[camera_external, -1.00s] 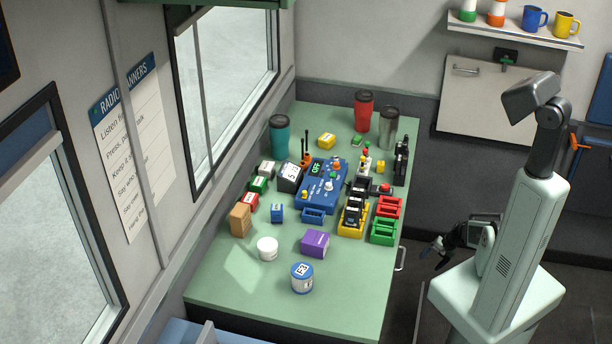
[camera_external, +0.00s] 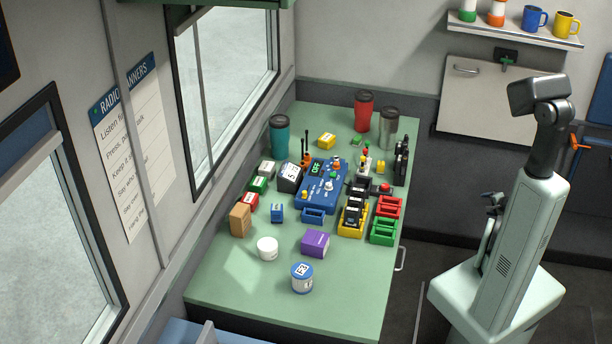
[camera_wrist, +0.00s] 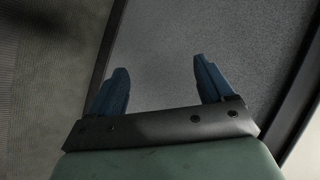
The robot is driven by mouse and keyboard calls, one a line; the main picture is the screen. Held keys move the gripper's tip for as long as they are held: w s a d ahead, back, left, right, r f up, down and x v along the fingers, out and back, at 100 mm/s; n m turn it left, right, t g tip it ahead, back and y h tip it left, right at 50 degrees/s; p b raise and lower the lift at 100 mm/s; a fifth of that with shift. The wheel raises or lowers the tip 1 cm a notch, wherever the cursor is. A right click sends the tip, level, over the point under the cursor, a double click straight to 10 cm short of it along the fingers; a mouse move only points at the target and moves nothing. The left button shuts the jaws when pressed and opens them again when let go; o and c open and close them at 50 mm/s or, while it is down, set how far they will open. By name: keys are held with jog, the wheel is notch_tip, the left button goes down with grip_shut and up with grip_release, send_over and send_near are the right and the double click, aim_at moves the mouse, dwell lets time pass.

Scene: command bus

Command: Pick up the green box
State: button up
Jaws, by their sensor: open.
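A small green box (camera_external: 258,184) with a pale label sits at the left side of the green table (camera_external: 225,285), between a white-topped box and a red box. My gripper (camera_wrist: 163,88) shows in the wrist view with its two blue fingers spread apart and nothing between them. In the external view my gripper is mostly hidden behind my arm, to the right of the table and away from the green box. The green box is not in the wrist view.
A red box (camera_external: 249,201), brown box (camera_external: 240,220) and blue box (camera_external: 277,212) stand near the green box. A teal tumbler (camera_external: 279,137) stands behind it. A blue radio unit (camera_external: 322,187) fills the middle. The table's front left is mostly clear.

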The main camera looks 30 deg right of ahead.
jog(key=w+a+r+n+y, duration=0.2)
jog(key=w+a+r+n, duration=0.1)
jog(key=w+r+n, duration=0.65)
jog(key=w+a+r+n+y, duration=0.15)
jog(key=w+r+n, duration=0.45)
jog(key=w+r, duration=0.65)
jog(key=w+a+r+n+g, duration=0.2)
jog(key=w+a+r+n, duration=0.8)
jog(key=w+a+r, duration=0.25)
jog(key=w+a+r+n+g+y, duration=0.1)
jog(key=w+a+r+n, duration=0.25)
jog(key=a+r, duration=0.4)
jog(key=w+a+r+n+g+y, duration=0.1)
jog(key=w+a+r+n, duration=0.3)
jog(key=a, duration=0.6)
jog(key=n+g+h, duration=0.4)
jog(key=n+g, duration=0.2)
jog(key=n, duration=0.6)
send_over(258, 181)
notch_tip(258, 181, down, 3)
notch_tip(258, 181, down, 14)
